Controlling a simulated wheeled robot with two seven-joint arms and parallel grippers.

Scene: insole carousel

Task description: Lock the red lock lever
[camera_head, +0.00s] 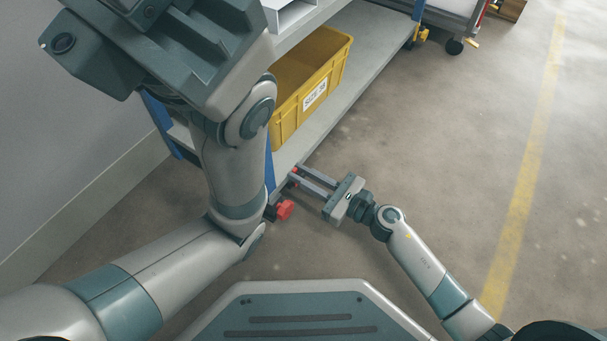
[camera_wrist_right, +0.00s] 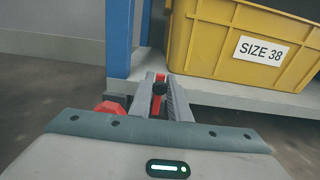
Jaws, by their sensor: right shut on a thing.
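My right gripper (camera_head: 298,176) reaches in from the lower right to the front corner of the shelf rack, beside its blue post. In the right wrist view its two grey fingers (camera_wrist_right: 161,84) are closed on a narrow red part, which I take for the red lock lever (camera_wrist_right: 158,104); a dark round piece sits on it. In the head view only a bit of red shows at the fingertips. A separate red knob-like piece (camera_head: 285,209) sits low by the post; it also shows in the right wrist view (camera_wrist_right: 110,108). My left gripper (camera_head: 190,45) fills the upper left; its fingertips are not clearly visible.
A yellow bin (camera_head: 287,127) labelled SIZE 38 stands on the rack's grey lower shelf (camera_head: 345,105). The blue post (camera_wrist_right: 119,40) rises close left of my right fingers. Another wheeled cart (camera_head: 452,20) stands at the top right. The floor to the right is clear, with a yellow line (camera_head: 527,170).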

